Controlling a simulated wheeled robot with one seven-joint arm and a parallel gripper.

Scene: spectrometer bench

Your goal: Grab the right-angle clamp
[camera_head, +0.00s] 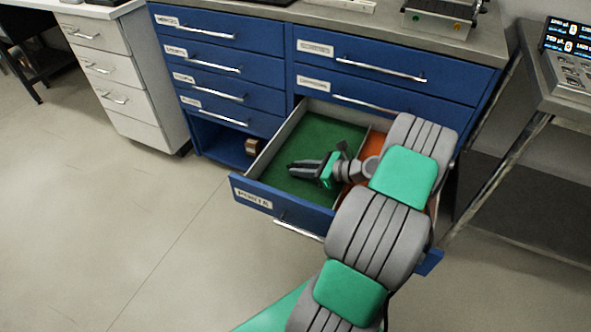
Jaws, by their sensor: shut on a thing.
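My gripper (293,167) is inside the open drawer, over its green-lined left compartment (325,130), with its fingers pointing left. It is shut on a small dark grey thing that I take for the right-angle clamp. The thing is too small and too dark against the fingers to make out its shape. I cannot tell whether it touches the drawer floor. The open drawer's blue front (280,205) carries a white label and a bar handle. My arm comes in from the lower right and hides part of the drawer's right side.
A divider separates the green compartment from an orange-lined one (374,143), partly behind my arm. Closed blue drawers (215,58) rise above. A brownish object (252,147) sits in the open cubby to the left. A metal-legged bench (510,150) stands right. The floor at left is clear.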

